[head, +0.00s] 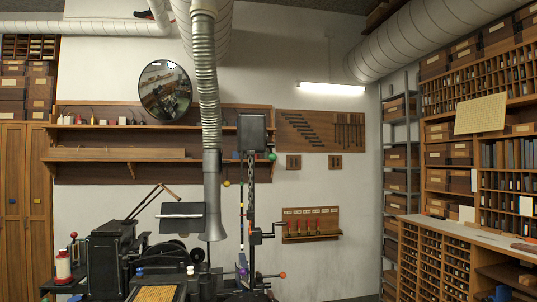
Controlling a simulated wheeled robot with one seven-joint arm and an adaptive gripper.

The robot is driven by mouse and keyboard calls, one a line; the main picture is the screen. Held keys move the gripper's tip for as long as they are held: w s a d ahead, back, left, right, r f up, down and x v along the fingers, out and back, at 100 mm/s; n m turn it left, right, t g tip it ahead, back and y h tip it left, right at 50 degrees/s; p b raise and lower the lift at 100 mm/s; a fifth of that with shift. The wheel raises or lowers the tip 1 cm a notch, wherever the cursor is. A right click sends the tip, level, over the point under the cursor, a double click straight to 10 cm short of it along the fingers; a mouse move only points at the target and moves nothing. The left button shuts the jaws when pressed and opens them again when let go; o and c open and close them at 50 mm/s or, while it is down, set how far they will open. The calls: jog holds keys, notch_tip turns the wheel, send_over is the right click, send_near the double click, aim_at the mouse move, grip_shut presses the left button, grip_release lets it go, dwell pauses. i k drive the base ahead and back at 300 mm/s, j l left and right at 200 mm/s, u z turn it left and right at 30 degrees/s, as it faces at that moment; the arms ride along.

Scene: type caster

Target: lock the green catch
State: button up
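A small green ball-shaped knob (272,156) shows at the upper right side of the tall black machine column (252,135). I cannot tell whether this is the green catch, or whether it is locked. My gripper is not in view.
A workbench (480,235) stands at right. Floor right of the machine looks clear.

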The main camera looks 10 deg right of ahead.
aim_at(273, 157)
jog(key=i+l+u, duration=0.15)
jog(key=l, duration=0.75)
jog(key=l+u, duration=0.1)
jog(key=l, duration=0.85)
jog(key=i+l+u, duration=0.1)
jog(key=i+l, duration=0.25)
jog(key=l, duration=0.3)
jog(key=i+l+u, duration=0.15)
jog(key=l, duration=0.15)
jog(key=i+l+u, duration=0.1)
jog(key=l, duration=0.25)
jog(key=i, duration=0.05)
